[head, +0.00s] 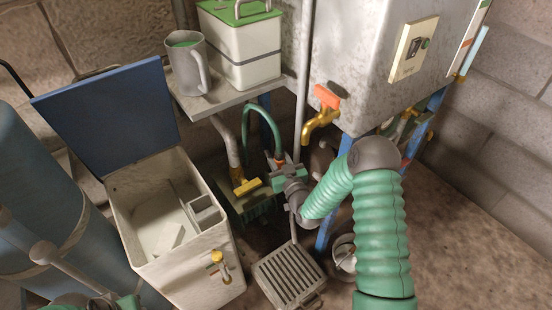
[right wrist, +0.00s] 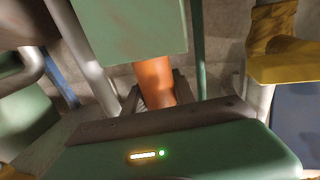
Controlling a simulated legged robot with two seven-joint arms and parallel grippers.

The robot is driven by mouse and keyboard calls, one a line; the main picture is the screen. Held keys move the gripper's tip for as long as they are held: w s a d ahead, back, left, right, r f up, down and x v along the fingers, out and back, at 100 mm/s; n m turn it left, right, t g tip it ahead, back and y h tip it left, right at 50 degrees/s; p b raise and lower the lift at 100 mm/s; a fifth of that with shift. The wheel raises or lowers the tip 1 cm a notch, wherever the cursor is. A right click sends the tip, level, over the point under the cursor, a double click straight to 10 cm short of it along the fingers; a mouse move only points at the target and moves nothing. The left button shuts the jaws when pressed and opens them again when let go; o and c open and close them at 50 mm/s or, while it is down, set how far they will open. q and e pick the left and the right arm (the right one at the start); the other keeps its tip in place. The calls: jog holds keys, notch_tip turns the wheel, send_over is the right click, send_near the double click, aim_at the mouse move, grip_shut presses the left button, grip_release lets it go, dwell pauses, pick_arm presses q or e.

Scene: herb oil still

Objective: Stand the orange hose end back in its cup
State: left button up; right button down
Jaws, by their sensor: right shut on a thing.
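The orange hose end (head: 281,161) is at the end of a green hose (head: 262,112) that arches up behind my right gripper (head: 283,172). The right gripper is shut on it; the orange part also shows between the dark fingers in the right wrist view (right wrist: 155,82). The fingers and a green block hide its ends, so I cannot tell whether it touches anything below. I cannot identify its cup for certain. A grey mug (head: 188,62) with green contents stands on the shelf. A teal part of my left arm shows at the bottom left edge; its fingers are not clear.
A yellow valve handle (head: 246,186) is close left of the right gripper. An orange-handled brass tap (head: 322,112) hangs above right. A white bin (head: 155,262) with a raised blue lid (head: 110,118) stands left. A slatted grate (head: 288,277) and a round pale vessel (head: 343,258) lie below.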

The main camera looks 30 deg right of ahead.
jog(key=shift+a, duration=0.1)
jog(key=c, duration=1)
grip_release()
jog(key=shift+a, duration=0.15)
jog(key=shift+s, duration=0.2)
jog(key=s+a+r+g+p, duration=0.1)
jog(key=s+a+g, duration=0.3)
jog(key=s, duration=0.5)
jog(key=s+a+r+g+y+p, duration=0.1)
jog(key=s+a+g, duration=0.3)
jog(key=s, duration=0.6)
jog(key=s+a+r+n+g+p, duration=0.1)
jog(key=s+a+g, duration=0.2)
jog(key=s+g, duration=0.4)
jog(key=shift+s+a+r+g+y, duration=0.1)
jog(key=shift+s+a+g+y, duration=0.1)
jog(key=shift+s, duration=0.5)
jog(key=shift+s+a+r+g+y, duration=0.1)
jog(key=shift+s+a, duration=0.1)
jog(key=shift+s, duration=0.5)
